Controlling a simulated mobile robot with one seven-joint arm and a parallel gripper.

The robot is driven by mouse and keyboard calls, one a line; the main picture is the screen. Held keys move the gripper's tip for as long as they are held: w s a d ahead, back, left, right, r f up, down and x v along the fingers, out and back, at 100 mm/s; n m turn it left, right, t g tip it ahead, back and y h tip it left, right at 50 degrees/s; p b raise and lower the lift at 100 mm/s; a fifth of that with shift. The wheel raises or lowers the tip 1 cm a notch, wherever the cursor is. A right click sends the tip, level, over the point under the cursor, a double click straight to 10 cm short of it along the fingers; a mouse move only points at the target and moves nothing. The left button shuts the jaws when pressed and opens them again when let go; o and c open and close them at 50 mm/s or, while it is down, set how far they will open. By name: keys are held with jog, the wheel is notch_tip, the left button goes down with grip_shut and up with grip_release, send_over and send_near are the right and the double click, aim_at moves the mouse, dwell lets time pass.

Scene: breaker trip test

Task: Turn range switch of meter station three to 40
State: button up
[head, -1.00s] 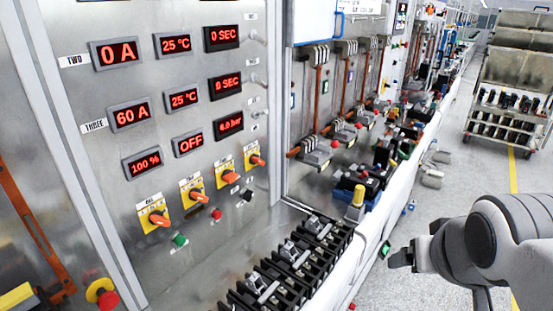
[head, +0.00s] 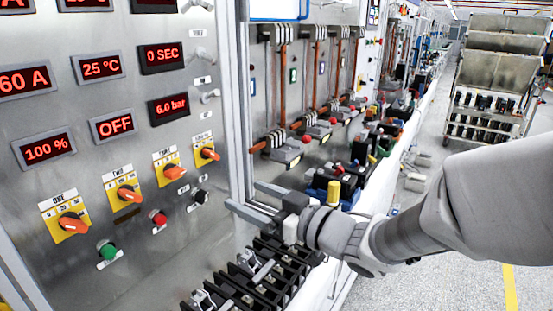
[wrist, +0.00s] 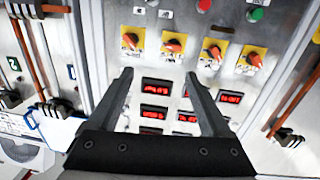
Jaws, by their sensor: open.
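Four-in-a-row yellow-plated switches with orange knobs sit on the steel panel. The third from the left, with a tag that seems to read THREE, is the range switch of meter station three (head: 173,172). It also shows in the upside-down wrist view (wrist: 173,46), second from the left. Its scale numbers are too small to read. My gripper (head: 240,194) is open and empty, right of and below the switches in the head view and apart from them. In the wrist view its fingers (wrist: 159,75) spread below the switch row, over the red displays.
A green button (head: 107,250), a red button (head: 158,217) and a black knob (head: 200,196) sit below the switches. Black breakers (head: 255,275) stand on the bench below my gripper. A panel post (head: 236,110) rises beside the switches. A cart (head: 495,85) stands far right.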

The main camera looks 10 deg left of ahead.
jog(key=s+a+g+y, duration=0.1)
send_near(179, 175)
jog(key=shift+n, duration=0.4)
jog(key=x, duration=0.8)
jog(key=shift+w+a, duration=0.15)
jog(key=shift+a, duration=0.2)
grip_shut()
